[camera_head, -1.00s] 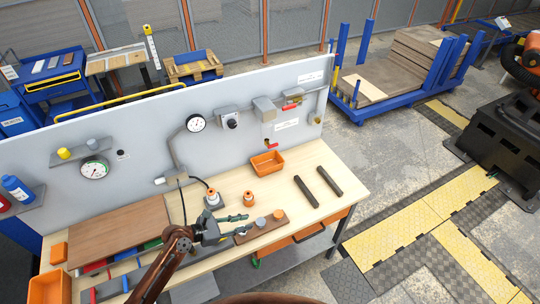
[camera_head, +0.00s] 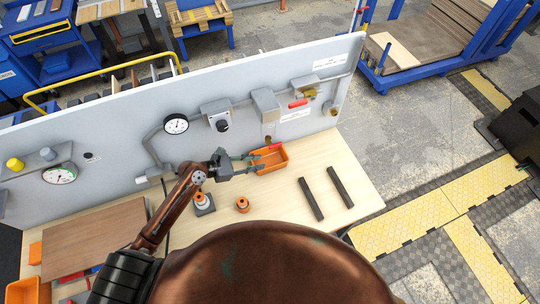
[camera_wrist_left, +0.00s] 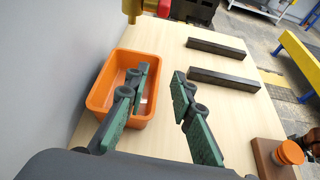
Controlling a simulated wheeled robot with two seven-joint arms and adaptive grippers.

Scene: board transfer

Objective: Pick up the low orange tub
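The low orange tub (camera_head: 273,167) sits on the pale workbench close to the grey back panel. It also shows in the left wrist view (camera_wrist_left: 101,92), upright, its inside mostly visible. My left gripper (camera_head: 252,162) is at the tub's near left side in the head view. In the left wrist view my left gripper (camera_wrist_left: 160,72) is open, with nothing between its green-padded fingers except, seemingly, the tub's right wall. One finger is over or inside the tub, the other outside it; contact cannot be told.
Two dark bars (camera_head: 325,191) lie to the tub's right. A valve with a red handle (camera_head: 299,103) hangs on the panel above. Small orange-topped pieces (camera_head: 242,204) stand nearer. Bare bench lies between tub and bars.

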